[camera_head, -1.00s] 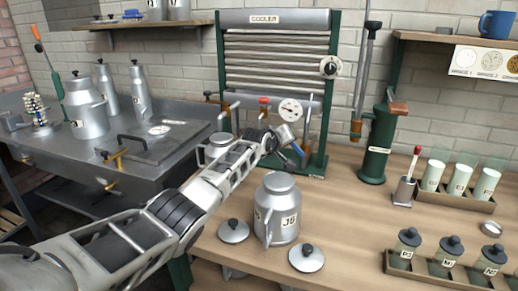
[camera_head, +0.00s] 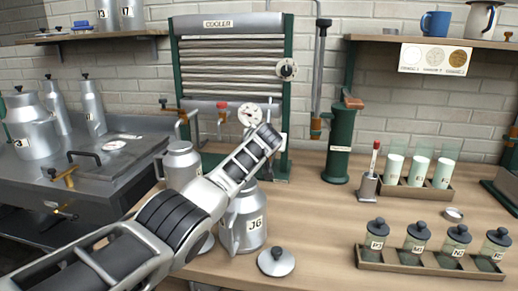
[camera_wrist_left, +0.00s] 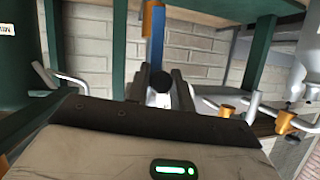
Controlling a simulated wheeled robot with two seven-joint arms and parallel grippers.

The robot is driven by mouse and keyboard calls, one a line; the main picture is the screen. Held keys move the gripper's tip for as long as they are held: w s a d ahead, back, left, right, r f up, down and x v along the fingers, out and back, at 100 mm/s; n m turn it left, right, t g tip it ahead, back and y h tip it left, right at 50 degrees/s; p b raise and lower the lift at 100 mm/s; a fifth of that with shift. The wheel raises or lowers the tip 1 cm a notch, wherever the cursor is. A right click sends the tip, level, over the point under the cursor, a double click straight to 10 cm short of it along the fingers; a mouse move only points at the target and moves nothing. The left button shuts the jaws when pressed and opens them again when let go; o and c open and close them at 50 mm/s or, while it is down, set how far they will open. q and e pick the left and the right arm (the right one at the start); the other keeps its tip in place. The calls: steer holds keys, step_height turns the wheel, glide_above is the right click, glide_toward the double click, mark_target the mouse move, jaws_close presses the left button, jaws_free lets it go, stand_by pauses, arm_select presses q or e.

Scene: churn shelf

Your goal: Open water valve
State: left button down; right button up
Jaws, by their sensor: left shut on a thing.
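In the left wrist view a blue lever (camera_wrist_left: 156,35) with an orange part beside its upper end runs down to a round black knob (camera_wrist_left: 160,82). My left gripper (camera_wrist_left: 160,92) has its dark fingers on either side of this knob and is shut on it. In the head view my left arm reaches to the lower right of the cooler (camera_head: 225,70). There the arm's end hides the gripper and the lever. A red knob (camera_head: 222,105) and a dial gauge (camera_head: 250,114) sit at the cooler's lower front. My right gripper is not in view.
A metal can marked JG (camera_head: 250,220) stands close under my left arm, with a loose lid (camera_head: 276,262) in front. A green pump (camera_head: 340,145) stands right of the cooler. Jar racks (camera_head: 425,258) fill the right front. The bench middle is clear.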

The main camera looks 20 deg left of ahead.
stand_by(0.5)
arm_select(q)
steer(key=c, duration=1.2)
jaws_free()
steer(key=shift+d, duration=0.1)
steer(key=shift+c, duration=0.2)
steer(key=shift+d, duration=0.1)
steer(key=v, duration=1.5)
steer(key=shift+s+d, duration=0.3)
steer(key=shift+s, duration=0.05)
